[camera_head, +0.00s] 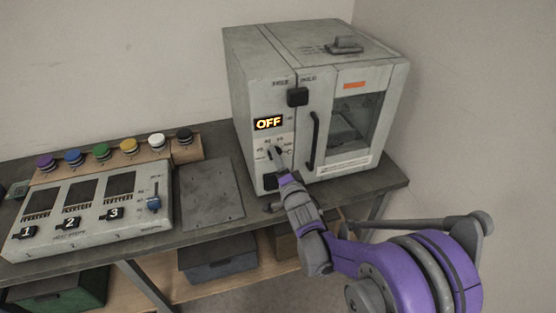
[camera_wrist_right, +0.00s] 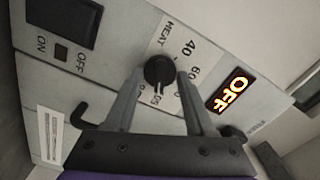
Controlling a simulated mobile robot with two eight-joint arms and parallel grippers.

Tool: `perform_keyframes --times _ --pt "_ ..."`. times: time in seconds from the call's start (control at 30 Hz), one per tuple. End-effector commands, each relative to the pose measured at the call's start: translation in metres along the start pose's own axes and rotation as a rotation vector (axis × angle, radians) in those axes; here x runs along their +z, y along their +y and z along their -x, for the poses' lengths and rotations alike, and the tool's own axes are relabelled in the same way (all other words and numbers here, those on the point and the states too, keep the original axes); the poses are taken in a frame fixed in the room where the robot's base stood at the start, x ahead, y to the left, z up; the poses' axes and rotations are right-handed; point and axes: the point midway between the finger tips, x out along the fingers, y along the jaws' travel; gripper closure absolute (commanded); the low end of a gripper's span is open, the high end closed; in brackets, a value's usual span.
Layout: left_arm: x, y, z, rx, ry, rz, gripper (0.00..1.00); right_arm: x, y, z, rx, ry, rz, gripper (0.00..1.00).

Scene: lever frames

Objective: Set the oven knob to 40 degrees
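The grey oven (camera_head: 300,100) stands on the bench, and its lit display (camera_head: 268,123) reads OFF. The round black oven knob (camera_wrist_right: 159,71) sits on a white dial plate with "40" (camera_wrist_right: 188,48) and "60" printed beside it in the right wrist view. A pale mark shows at the knob's lower edge in that view. My right gripper (camera_head: 276,158) is at the dial in the head view. In the wrist view its two fingers (camera_wrist_right: 160,82) stand on either side of the knob, apparently with narrow gaps. My left gripper is not in view.
A black switch (camera_wrist_right: 62,18) marked ON and OFF is near the dial. The oven's door handle (camera_head: 314,138) is right of my gripper. A flat grey plate (camera_head: 210,193) lies between.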

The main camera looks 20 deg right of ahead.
Motion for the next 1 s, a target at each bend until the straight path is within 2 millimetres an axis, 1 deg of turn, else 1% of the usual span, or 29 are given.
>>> perform_keyframes --times 0.03,0.17,0.2,0.23,0.47,0.67,1.0 --pt "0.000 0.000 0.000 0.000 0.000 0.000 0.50 0.000 0.000 0.000 -0.001 0.000 0.000 0.67" --pt "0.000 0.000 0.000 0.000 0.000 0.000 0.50 0.000 0.000 0.000 -0.001 0.000 0.000 0.91" --pt "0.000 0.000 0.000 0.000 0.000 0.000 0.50 0.000 0.000 0.000 -0.001 0.000 0.000 0.98" --pt "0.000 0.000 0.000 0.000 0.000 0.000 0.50 0.000 0.000 0.000 -0.001 0.000 0.000 1.00" --pt "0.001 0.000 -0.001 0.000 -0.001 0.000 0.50 0.000 0.000 0.000 -0.001 0.000 0.021 1.00" --pt "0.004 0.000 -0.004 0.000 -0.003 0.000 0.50 0.000 0.001 0.000 -0.001 0.000 0.105 1.00" --pt "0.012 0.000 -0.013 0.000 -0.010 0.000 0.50 0.000 0.001 0.000 -0.001 0.000 0.392 1.00"
